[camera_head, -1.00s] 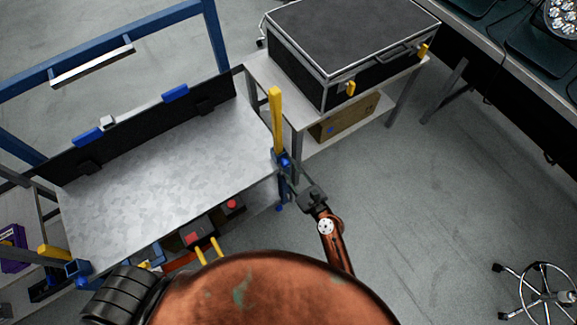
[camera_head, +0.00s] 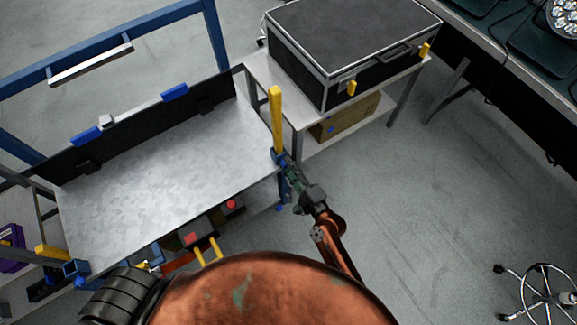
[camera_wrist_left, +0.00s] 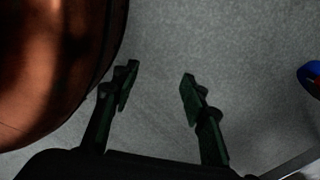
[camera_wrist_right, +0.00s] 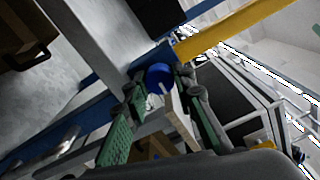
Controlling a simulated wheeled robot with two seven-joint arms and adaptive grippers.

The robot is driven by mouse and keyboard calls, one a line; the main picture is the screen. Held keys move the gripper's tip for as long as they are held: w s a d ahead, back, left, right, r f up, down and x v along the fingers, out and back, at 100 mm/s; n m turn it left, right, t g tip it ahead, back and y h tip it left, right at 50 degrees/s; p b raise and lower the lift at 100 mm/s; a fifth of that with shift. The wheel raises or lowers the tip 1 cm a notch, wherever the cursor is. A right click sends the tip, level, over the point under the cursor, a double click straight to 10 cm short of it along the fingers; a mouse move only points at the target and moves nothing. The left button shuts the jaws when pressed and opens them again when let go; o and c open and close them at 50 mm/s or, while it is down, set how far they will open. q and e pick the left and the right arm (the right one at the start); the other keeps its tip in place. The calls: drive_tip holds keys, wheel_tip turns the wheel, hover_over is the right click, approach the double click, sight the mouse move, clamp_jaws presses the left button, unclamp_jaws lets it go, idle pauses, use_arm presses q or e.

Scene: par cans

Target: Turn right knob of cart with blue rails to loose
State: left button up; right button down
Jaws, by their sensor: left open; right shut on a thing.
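The cart with blue rails (camera_head: 214,35) stands at the left of the head view, with a grey top (camera_head: 165,185). A yellow lever (camera_head: 276,115) stands up at its right corner. The right knob, round and blue with a pale mark, shows in the right wrist view (camera_wrist_right: 158,76) between the fingers of my right gripper (camera_wrist_right: 162,88), which is shut on it. In the head view this gripper (camera_head: 287,166) reaches the corner from below, and the knob is mostly hidden. My left gripper (camera_wrist_left: 156,84) is open and empty over bare floor.
A black case (camera_head: 350,45) sits on a table right behind the cart, above a cardboard box (camera_head: 345,120). A second yellow lever (camera_head: 52,252) is at the cart's left corner. A wheeled stool (camera_head: 540,295) stands far right.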

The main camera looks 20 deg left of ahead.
use_arm(q)
drive_tip(key=s+f+p, duration=0.2)
drive_tip(key=s+p, duration=0.1)
drive_tip(key=s, duration=0.5)
drive_tip(key=shift+s+a, duration=0.15)
drive_tip(key=shift+a, duration=0.25)
use_arm(e)
drive_tip(key=shift+n, duration=8.1)
use_arm(q)
drive_tip(key=shift+s, duration=0.15)
use_arm(e)
drive_tip(key=c, duration=1.6)
unclamp_jaws()
